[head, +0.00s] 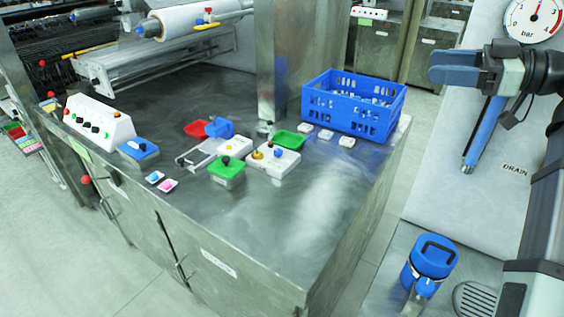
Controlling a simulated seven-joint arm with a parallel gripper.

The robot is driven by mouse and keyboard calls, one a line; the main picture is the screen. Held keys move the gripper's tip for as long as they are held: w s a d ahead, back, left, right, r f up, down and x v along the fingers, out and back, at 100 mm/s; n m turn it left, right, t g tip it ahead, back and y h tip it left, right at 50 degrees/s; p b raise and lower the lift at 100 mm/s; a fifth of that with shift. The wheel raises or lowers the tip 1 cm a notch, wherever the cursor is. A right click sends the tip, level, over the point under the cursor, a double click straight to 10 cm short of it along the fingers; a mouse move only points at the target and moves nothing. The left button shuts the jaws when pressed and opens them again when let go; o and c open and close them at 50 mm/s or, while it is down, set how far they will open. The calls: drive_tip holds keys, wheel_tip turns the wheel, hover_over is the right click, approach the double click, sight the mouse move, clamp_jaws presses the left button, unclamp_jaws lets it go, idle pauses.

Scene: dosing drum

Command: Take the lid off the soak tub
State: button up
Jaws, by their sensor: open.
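No readable label marks the soak tub. A blue round container with a blue lid and black handle (432,256) stands upright at the lower right; its lid is seated. A small green-topped box (227,169) with a dark knob stands on the metal bench, and a blue-topped box (138,149) stands to its left. I cannot tell which is the tub. My gripper (436,68) is at the upper right, open and apart from all of these, well above the round container. Its fingers point left, and nothing shows between them.
A blue crate (352,124) stands at the bench's back right, near a metal column (282,60). White boxes, a red tray (196,129) and a green tray (289,138) crowd the middle. The bench's front right is clear. A blue bar (484,134) lies near the DRAIN label.

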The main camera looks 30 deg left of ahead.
drive_tip(key=w+a+f+g+h, duration=0.1)
drive_tip(key=a+f, duration=0.1)
drive_tip(key=a, duration=0.5)
drive_tip(key=w+a+f+h, duration=0.1)
drive_tip(key=a+f+h, duration=0.15)
drive_tip(key=a, duration=0.35)
drive_tip(key=m+t+h, duration=0.4)
drive_tip(key=m+h, duration=0.4)
drive_tip(key=h, duration=0.4)
approach(225, 159)
drive_tip(key=f, duration=0.3)
drive_tip(key=shift+w+d+f+y, duration=0.25)
drive_tip(key=shift+w+d+f, duration=0.1)
drive_tip(key=shift+d+f, duration=0.05)
drive_tip(key=shift+w+a+f, duration=0.1)
drive_tip(key=shift+a+f, duration=0.1)
drive_tip(key=shift+f, duration=0.65)
drive_tip(key=shift+s+a+f, duration=0.1)
drive_tip(key=shift+a+f, duration=0.15)
drive_tip(key=shift+f, duration=0.6)
drive_tip(key=shift+w+a+f, duration=0.1)
drive_tip(key=shift+a+f, duration=0.1)
drive_tip(key=shift+f, duration=0.65)
drive_tip(key=c, duration=1.1)
